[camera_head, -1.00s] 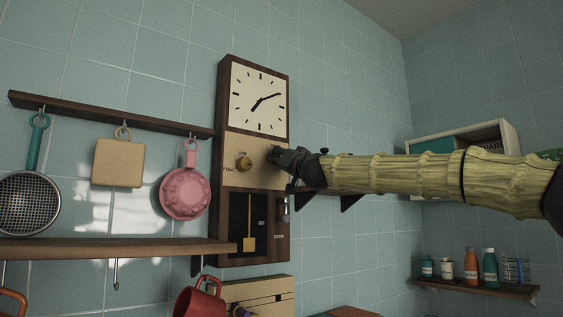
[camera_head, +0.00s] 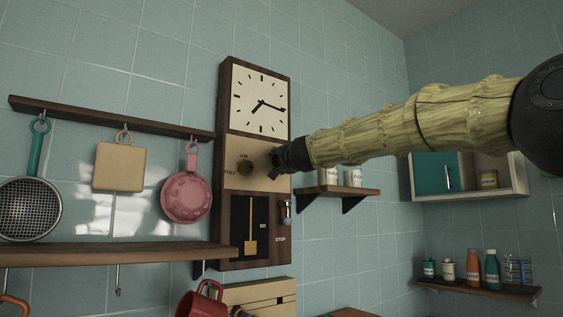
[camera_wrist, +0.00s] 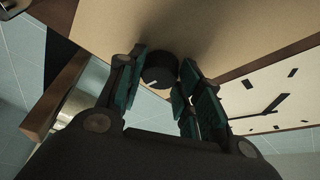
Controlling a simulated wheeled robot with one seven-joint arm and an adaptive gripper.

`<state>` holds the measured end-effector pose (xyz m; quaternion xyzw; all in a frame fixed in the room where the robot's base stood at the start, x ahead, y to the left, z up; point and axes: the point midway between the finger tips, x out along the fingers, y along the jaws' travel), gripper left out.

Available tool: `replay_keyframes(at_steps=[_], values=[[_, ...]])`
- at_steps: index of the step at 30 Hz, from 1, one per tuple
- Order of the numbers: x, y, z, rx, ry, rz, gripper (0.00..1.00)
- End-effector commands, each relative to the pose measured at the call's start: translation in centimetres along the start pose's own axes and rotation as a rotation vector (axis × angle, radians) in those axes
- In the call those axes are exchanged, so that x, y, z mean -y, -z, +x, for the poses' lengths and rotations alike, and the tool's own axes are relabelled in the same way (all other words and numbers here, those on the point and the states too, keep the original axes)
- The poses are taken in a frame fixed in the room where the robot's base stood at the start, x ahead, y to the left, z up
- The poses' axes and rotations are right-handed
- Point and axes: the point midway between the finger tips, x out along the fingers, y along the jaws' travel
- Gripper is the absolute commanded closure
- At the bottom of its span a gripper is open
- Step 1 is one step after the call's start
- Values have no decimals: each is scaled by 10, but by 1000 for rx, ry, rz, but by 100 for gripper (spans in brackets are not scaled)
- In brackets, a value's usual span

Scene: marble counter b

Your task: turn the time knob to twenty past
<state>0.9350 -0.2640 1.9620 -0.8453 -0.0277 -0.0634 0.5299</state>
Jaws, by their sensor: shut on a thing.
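The tall brown clock cabinet (camera_head: 224,120) hangs on the tiled wall, with a white clock face (camera_head: 250,87) at its top. The long hand (camera_head: 275,106) points right and slightly down, near the quarter-past mark; the short hand points down-left. The time knob (camera_wrist: 158,71), black with a white mark, sits on the beige panel between my fingers in the wrist view. My gripper (camera_head: 274,162) is shut on it, hiding it in the head view. My gripper also shows in the wrist view (camera_wrist: 162,72).
A slot with a gold pendulum (camera_head: 250,235) and a small lever (camera_head: 287,212) are below the panel. A shelf with white pots (camera_head: 354,178) stands right of the clock. A pink pan (camera_head: 186,196) hangs to the left.

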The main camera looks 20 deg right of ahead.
Motion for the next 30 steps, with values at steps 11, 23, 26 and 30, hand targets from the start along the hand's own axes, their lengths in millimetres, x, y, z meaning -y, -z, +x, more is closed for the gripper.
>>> replay_keyframes(at_steps=[11, 23, 26, 30], values=[[6, 1, -1, 1, -48, 119, 88], [7, 2, 0, 8, -100, 251, 88], [8, 3, 0, 9, -111, 280, 88], [8, 3, 0, 11, -125, 315, 88]])
